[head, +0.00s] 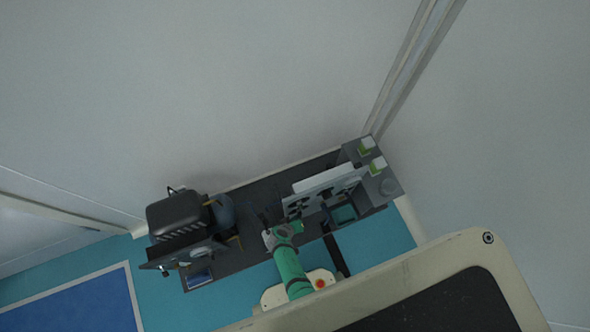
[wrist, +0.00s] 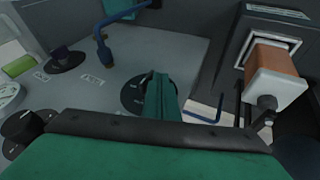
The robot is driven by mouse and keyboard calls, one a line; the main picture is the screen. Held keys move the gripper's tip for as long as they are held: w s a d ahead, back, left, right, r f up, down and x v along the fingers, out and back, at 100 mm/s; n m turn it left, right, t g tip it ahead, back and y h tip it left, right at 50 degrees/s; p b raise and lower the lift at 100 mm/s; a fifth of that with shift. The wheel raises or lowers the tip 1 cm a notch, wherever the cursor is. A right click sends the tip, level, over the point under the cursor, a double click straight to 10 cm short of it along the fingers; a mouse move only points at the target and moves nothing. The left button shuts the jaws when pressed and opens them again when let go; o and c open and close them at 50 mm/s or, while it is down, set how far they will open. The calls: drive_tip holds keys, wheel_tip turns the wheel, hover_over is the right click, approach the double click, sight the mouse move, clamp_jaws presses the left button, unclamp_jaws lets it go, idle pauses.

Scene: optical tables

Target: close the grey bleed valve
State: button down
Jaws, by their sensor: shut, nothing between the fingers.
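In the wrist view my gripper (wrist: 158,80) shows as narrow green fingers, shut and empty, over a grey panel (wrist: 185,50). A dark round knob or disc (wrist: 132,98) with pale marks lies on the panel just left of the fingers and is partly hidden by them. I cannot tell whether they touch. Another dark round fitting (wrist: 66,61) sits farther left beside a small label. A dark knob (wrist: 22,128) is at the lower left. Which of these is the grey bleed valve is not clear. In the head view my gripper (head: 268,238) is small, over the bench.
A bent blue pipe or handle (wrist: 103,42) rises from the panel behind the fingers. A brown block with a white cap (wrist: 275,85) juts out at right. In the head view a dark box (head: 177,215) stands left on the bench and white panels (head: 325,182) stand right.

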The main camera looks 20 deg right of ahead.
drive_tip(key=shift+r, duration=0.15)
drive_tip(key=s+a+r+t+y, duration=0.1)
drive_tip(key=s+a+r+y, duration=0.2)
drive_tip(key=s+a+r, duration=0.75)
wheel_tip(320, 180, up, 45)
drive_tip(key=s+t+y, duration=0.2)
drive_tip(key=t, duration=0.8)
drive_tip(key=shift+s+d+n, duration=0.2)
drive_tip(key=shift+s+n, duration=0.1)
